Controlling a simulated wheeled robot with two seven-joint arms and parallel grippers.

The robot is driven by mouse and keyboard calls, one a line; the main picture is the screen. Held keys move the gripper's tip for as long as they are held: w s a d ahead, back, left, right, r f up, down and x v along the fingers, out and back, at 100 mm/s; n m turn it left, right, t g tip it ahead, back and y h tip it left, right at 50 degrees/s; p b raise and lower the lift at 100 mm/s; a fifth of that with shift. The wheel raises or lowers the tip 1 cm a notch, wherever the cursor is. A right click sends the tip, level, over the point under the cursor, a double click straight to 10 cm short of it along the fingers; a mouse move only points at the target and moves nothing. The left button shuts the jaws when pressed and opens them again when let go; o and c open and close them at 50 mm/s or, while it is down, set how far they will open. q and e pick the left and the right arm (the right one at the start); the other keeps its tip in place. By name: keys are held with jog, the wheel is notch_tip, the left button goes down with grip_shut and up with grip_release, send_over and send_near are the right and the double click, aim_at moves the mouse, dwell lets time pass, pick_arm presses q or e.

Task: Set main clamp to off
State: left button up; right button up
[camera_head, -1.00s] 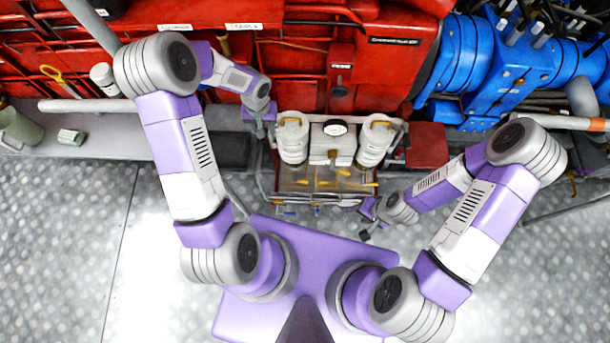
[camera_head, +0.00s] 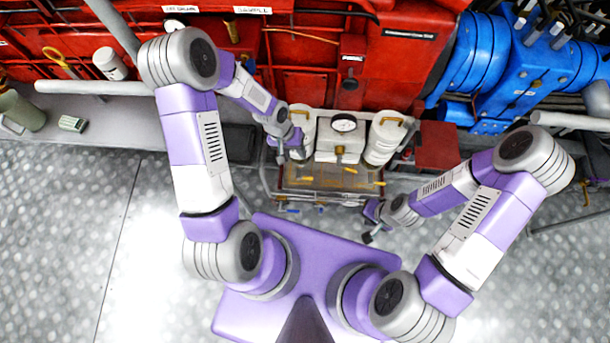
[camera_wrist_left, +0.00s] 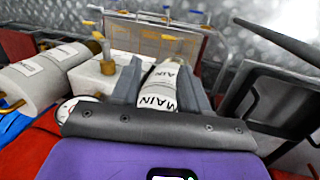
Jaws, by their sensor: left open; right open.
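A white canister marked MAIN (camera_wrist_left: 158,92) stands between the two grey fingers of my left gripper (camera_wrist_left: 163,85) in the left wrist view. In the head view this canister (camera_head: 302,122) is the left of two, partly covered by my left gripper (camera_head: 290,152). My left gripper is open, with a finger on each side of the canister; contact cannot be told. A panel (camera_head: 325,176) with several yellow levers lies in front of the canisters, and it also shows in the left wrist view (camera_wrist_left: 150,42). Which part is the main clamp is unclear. My right gripper (camera_head: 372,226) is open and empty, below right of the panel.
A second white canister (camera_head: 385,138) stands right of a white block with a round gauge (camera_head: 343,123). Red machinery (camera_head: 340,70) and blue machinery (camera_head: 500,70) stand behind. A grey pipe (camera_head: 95,88) runs at the left. The metal floor is clear at the front left.

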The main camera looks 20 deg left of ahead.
pick_arm(q)
jog(key=s+d+f+b, duration=0.3)
jog(key=s+f, duration=0.2)
jog(key=f, duration=0.2)
jog(key=s+d+f+h+b, duration=0.1)
jog(key=s+d+f+b, duration=0.3)
jog(key=s+f, duration=0.1)
jog(key=shift+f+n, duration=0.3)
jog(key=shift+f, duration=0.55)
jog(key=shift+c, duration=0.3)
